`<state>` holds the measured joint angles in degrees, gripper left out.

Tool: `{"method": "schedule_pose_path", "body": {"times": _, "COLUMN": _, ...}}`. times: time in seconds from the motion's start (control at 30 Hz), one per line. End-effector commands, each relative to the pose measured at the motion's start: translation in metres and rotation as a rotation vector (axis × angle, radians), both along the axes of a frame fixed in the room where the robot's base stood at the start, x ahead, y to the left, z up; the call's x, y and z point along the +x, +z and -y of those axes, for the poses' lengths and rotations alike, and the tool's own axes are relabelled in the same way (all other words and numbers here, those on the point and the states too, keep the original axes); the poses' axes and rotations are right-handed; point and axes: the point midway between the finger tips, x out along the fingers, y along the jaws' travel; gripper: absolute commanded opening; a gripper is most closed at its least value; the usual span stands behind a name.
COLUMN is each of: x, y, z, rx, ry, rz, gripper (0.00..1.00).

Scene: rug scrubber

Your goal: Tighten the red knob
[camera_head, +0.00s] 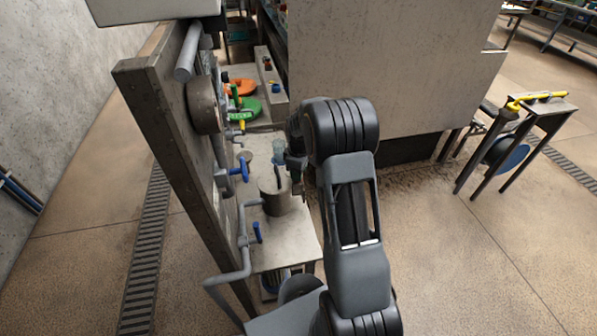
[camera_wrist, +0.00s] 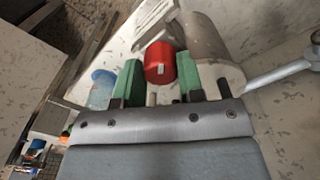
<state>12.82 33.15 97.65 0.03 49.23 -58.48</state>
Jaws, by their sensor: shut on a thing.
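The red knob (camera_wrist: 161,62) is a short, rounded cylinder with a small white mark, in the upper middle of the wrist view. My gripper (camera_wrist: 160,75) has its two green-padded fingers on either side of the knob, shut on it. A grey cylindrical part (camera_wrist: 203,38) is just behind and to the right of the knob. In the head view my gripper (camera_head: 294,160) is beside the bench, mostly hidden by my own wrist. The knob cannot be made out there.
A narrow pale bench (camera_head: 285,245) carries a grey pot (camera_head: 284,202). Blue-handled valves (camera_head: 241,170) and pipes line the upright panel (camera_head: 160,130) at left. A concrete block (camera_head: 385,65) stands behind my arm. The floor at right is open, with a stand (camera_head: 545,108) beyond.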

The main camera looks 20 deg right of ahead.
Motion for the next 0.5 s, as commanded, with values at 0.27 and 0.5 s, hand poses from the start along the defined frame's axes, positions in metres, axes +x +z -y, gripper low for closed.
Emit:
{"method": "schedule_pose_path", "body": {"times": 0.27, "x": 0.0008, "y": 0.0011, "z": 0.0002, "rx": -0.001, "ry": 0.001, "rz": 0.003, "gripper": 0.47}}
{"method": "schedule_pose_path", "body": {"times": 0.5, "x": 0.0003, "y": 0.0004, "z": 0.0003, "rx": -0.001, "ry": 0.000, "rz": 0.001, "gripper": 0.61}}
